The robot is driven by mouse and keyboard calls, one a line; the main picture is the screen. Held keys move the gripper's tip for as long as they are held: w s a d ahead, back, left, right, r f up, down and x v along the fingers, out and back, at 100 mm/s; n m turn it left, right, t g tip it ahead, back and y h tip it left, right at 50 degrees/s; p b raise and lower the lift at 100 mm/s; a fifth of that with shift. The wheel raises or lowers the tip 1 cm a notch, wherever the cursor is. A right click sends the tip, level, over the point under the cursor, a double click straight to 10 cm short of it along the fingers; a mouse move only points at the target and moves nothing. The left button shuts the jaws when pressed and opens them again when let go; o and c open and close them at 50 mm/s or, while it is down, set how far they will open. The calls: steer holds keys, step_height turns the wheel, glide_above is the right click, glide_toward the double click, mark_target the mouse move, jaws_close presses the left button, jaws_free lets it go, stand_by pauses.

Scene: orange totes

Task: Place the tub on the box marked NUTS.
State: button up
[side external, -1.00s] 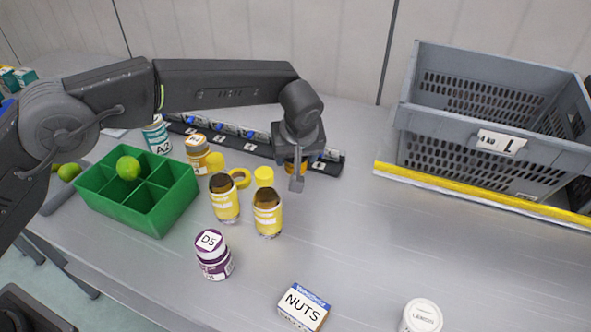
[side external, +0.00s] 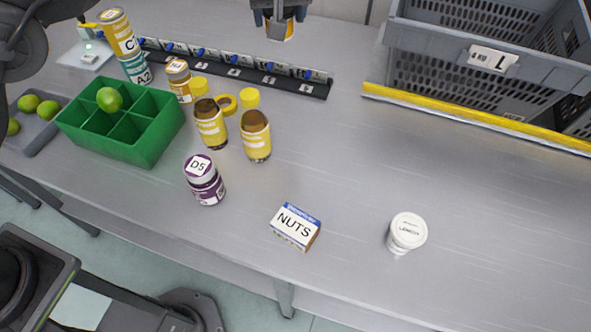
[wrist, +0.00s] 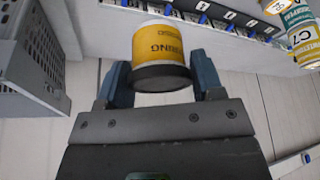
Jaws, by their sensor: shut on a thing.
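My gripper (side external: 279,30) is at the top edge of the side external view, raised above the back of the table. It is shut on a yellow tub, a small orange-yellow part of which shows behind the finger (side external: 290,31). In the wrist view, the tub (wrist: 162,48) sits between the two fingers, with upside-down lettering, a dark band at its near end and a pale far end. The box marked NUTS (side external: 295,227) is small, white and blue, and rests at the table's front middle, well apart from my gripper. Its top is bare.
A white jar (side external: 407,232) stands right of the box, and a purple D5 jar (side external: 204,180) stands to its left. Two brown-topped yellow jars (side external: 255,136) stand behind. A green divided tray (side external: 150,145) is left; a grey crate (side external: 440,40) is back right. The table's right middle is clear.

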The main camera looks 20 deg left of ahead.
steer(key=shift+s+d+r+m+h, duration=0.15)
steer(key=shift+s+d+m+h, duration=0.1)
steer(key=shift+s+m, duration=0.3)
steer(key=shift+s+d+r+m+h, duration=0.15)
steer(key=shift+s+d+m, duration=0.1)
steer(key=shift+s+m, duration=0.3)
steer(key=s+m+h, duration=0.5)
steer(key=s+m, duration=0.8)
steer(key=s, duration=0.6)
glide_toward(306, 218)
steer(key=shift+w+d+r+g, duration=0.1)
steer(key=shift+w+d+g, duration=0.15)
steer(key=shift+w, duration=0.3)
steer(key=shift+w+d+r+g, duration=0.15)
steer(key=shift+w+d, duration=0.15)
steer(key=shift+w, duration=0.3)
steer(key=shift+s+d+f, duration=0.1)
steer(key=shift+d+f, duration=0.1)
steer(key=shift+d, duration=0.05)
steer(key=shift+f, duration=2.05)
